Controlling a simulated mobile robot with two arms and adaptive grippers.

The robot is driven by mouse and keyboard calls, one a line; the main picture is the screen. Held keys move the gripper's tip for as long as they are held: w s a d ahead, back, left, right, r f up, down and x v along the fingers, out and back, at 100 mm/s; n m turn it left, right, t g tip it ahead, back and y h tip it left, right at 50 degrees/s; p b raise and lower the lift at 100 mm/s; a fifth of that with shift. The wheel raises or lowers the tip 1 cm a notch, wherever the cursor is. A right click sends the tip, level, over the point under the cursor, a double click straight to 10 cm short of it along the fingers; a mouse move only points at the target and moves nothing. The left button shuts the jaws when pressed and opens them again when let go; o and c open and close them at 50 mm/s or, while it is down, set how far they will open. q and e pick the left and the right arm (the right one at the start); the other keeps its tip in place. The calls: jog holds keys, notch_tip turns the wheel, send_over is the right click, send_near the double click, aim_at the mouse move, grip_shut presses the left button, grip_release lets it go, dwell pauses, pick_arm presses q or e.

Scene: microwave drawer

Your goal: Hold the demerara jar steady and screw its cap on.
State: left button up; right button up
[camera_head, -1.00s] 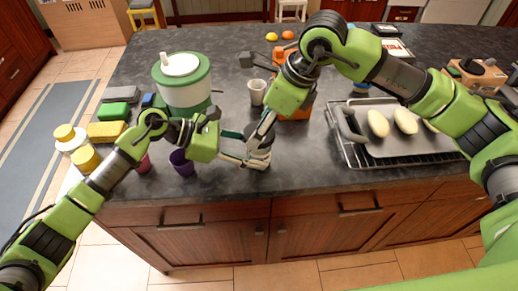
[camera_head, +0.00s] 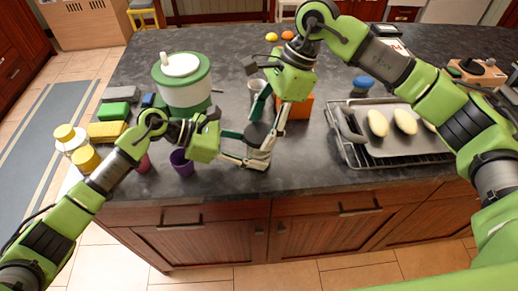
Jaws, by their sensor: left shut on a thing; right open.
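The jar (camera_head: 257,135) stands near the front edge of the counter, partly hidden by my grippers. A dark round top shows on it; I cannot tell how far the cap is screwed on. My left gripper (camera_head: 250,150) comes in from the left and is shut on the jar, low on its side. My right gripper (camera_head: 265,123) points down from above right. It is open, its fingers spread around the dark top; I cannot tell whether they touch it.
A purple cup (camera_head: 182,163) stands left of the jar. A green and white container (camera_head: 184,85) is behind left. An orange object (camera_head: 300,107) and a light cup stand behind the jar. A tray (camera_head: 385,144) with pale oval pieces lies on a rack at right.

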jog(key=n+g, duration=0.1)
jog(key=n, duration=0.2)
jog(key=n+g+h, duration=0.1)
jog(key=n, duration=0.2)
jog(key=shift+n, duration=0.3)
jog(key=c, duration=1.1)
jog(key=shift+o, duration=0.2)
jog(key=m+t, duration=0.1)
jog(key=m, duration=0.3)
jog(key=shift+d+y, duration=0.1)
jog(key=shift+y, duration=0.2)
jog(key=m+t, duration=0.1)
jog(key=m, duration=0.3)
jog(key=shift+m+t, duration=0.3)
jog(key=shift+t, duration=0.1)
jog(key=m+t, duration=0.2)
jog(key=m, duration=0.3)
jog(key=shift+w, duration=0.15)
jog(key=m, duration=0.2)
jog(key=m+t, duration=0.1)
jog(key=m, duration=0.2)
jog(key=shift+w+t+h, duration=0.1)
jog(key=shift+t+h, duration=0.2)
jog(key=shift+h, duration=0.1)
jog(key=o, duration=1.1)
jog(key=shift+c, duration=0.2)
